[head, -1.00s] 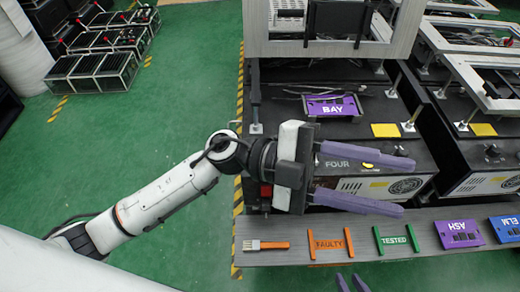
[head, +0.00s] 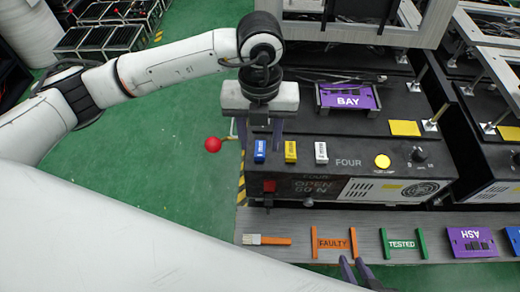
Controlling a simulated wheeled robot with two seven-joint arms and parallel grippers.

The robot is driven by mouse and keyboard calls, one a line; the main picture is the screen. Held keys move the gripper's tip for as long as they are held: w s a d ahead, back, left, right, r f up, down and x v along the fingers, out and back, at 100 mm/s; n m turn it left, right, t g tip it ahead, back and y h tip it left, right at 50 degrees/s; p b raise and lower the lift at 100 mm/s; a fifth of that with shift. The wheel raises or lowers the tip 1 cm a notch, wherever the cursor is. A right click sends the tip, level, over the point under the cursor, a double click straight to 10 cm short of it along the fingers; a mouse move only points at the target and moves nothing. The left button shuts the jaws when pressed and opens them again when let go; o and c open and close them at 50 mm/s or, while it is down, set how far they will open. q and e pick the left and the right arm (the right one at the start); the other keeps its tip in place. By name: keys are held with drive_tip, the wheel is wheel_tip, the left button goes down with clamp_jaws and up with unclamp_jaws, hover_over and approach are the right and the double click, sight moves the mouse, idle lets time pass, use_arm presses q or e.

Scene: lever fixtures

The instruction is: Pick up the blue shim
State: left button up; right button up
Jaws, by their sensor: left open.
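The blue shim (head: 260,151) is a small upright block in the head view, at the left end of a row on top of the black unit marked FOUR. My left gripper (head: 261,134) hangs over the unit's left end with its fingers pointing down. They are open, one to each side above the blue shim, and nothing is between them. I cannot tell how high the fingertips are above it. My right gripper (head: 355,270) shows only as two fingertips at the bottom edge, a little apart and empty.
A yellow block (head: 291,151) and a white block (head: 321,152) stand to the right of the blue one. A red ball knob (head: 213,144) sticks out left of the unit. The grey shelf (head: 300,218) in front holds a brush, orange FAULTY and green TESTED markers, and purple plates.

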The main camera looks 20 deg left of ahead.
sight(259, 156)
use_arm(q)
drive_tip(key=shift+a+f+p, duration=0.1)
drive_tip(key=shift+f+p, duration=0.35)
drive_tip(key=shift+f, duration=2.2)
clamp_jaws()
